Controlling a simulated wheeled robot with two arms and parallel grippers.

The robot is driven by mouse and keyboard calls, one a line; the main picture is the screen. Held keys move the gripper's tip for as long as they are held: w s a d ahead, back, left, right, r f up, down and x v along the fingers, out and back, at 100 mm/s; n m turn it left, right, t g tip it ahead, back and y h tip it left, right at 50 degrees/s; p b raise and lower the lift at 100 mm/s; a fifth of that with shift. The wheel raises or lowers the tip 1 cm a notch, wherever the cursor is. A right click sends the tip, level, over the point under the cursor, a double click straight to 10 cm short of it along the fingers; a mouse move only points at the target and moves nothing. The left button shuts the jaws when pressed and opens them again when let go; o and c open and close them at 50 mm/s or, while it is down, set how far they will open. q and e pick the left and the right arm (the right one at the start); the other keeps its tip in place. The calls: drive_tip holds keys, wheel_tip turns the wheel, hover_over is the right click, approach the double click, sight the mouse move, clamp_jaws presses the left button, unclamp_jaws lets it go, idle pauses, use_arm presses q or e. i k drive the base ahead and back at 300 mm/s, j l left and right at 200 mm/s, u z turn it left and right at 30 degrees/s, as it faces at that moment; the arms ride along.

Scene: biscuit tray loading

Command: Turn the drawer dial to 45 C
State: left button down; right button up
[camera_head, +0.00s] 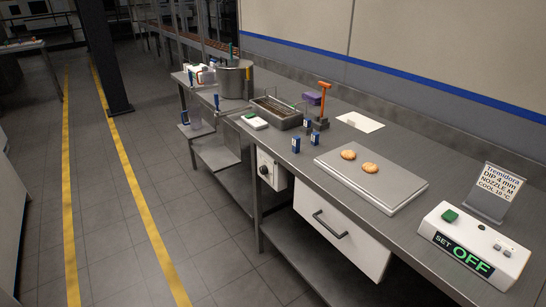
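The dial is a small black round knob (265,170) on a white panel (271,183) under the bench's front edge. Its pointer and any temperature marks are too small to read. To its right is a white drawer front (358,247) with a dark bar handle (330,224); the drawer looks shut. Neither of my grippers is in view, and nothing touches the dial.
The steel bench (300,150) holds a flat tray (390,186) with two biscuits, a white control box (474,245) reading "SET OFF", a sign (496,191), small blue bottles, an orange-handled tool (322,105) and a pot (232,82). The floor (190,215) left of it is clear.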

sight(264, 169)
drive_tip(key=i+j, duration=0.25)
drive_tip(key=j, duration=0.15)
drive_tip(key=i+j, duration=0.55)
drive_tip(key=j, duration=0.3)
drive_tip(key=i+j, duration=0.3)
drive_tip(key=j+z, duration=0.05)
drive_tip(key=j, duration=0.05)
